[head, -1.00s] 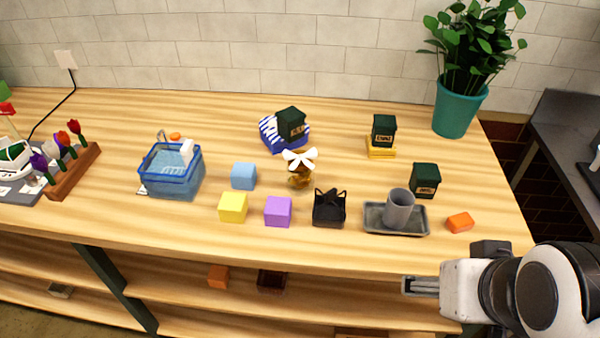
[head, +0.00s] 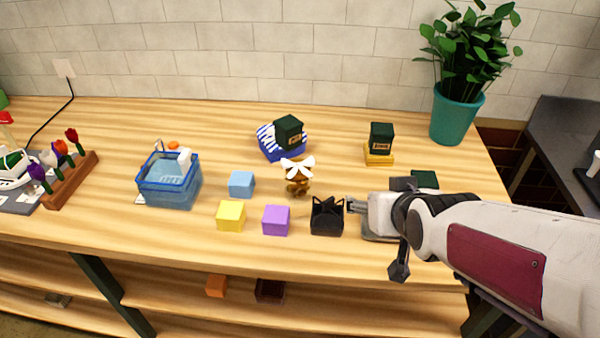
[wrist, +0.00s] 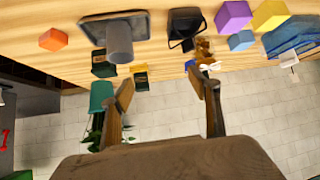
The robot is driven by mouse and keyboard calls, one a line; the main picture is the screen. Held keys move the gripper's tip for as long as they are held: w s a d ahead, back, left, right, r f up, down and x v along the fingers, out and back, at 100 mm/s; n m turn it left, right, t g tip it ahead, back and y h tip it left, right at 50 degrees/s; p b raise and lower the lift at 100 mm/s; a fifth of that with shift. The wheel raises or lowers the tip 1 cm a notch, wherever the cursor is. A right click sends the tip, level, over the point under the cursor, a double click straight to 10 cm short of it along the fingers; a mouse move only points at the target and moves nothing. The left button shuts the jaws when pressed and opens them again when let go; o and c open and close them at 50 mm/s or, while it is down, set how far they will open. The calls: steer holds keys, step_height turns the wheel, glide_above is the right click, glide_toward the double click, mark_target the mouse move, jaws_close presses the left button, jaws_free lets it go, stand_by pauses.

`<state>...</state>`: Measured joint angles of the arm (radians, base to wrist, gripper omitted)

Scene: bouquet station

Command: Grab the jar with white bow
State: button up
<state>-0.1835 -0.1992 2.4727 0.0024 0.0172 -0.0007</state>
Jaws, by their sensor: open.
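The jar with the white bow (head: 297,185) is a small amber jar standing on the wooden counter, its white bow (head: 298,165) on top. It stands behind a small black basket (head: 327,217) and right of a blue cube (head: 242,184). My gripper (head: 356,205) is to the right of the jar and nearer the front, just right of the black basket, apart from the jar. In the wrist view the gripper (wrist: 163,92) is open and empty, and the jar (wrist: 203,50) shows beyond the right finger, partly hidden by it.
Yellow (head: 231,215) and purple (head: 276,220) cubes sit left of the basket. A blue striped cloth with a dark box (head: 289,132) is behind the jar. My arm covers most of the grey tray (head: 378,236). A dark box on a yellow base (head: 379,155) stands back right.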

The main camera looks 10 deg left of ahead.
steer(key=w+a+f+n+t+y, duration=0.1)
steer(key=w+a+f+t, duration=0.1)
steer(key=w+a+f, duration=0.35)
steer(key=n+t+y, duration=0.1)
steer(key=y, duration=0.1)
glide_toward(300, 179)
steer(key=w, duration=0.1)
steer(key=w+f, duration=0.1)
steer(key=w, duration=0.1)
steer(key=shift+w+d+f, duration=0.15)
steer(key=shift+w, duration=0.05)
steer(key=shift+w+a+f+t+y, duration=0.2)
steer(key=shift+a+f+t+y, duration=0.25)
steer(key=shift+a, duration=0.45)
steer(key=shift+n, duration=0.3)
steer(key=shift+w, duration=0.1)
steer(key=shift+x, duration=1.2)
steer(key=shift+w, duration=0.1)
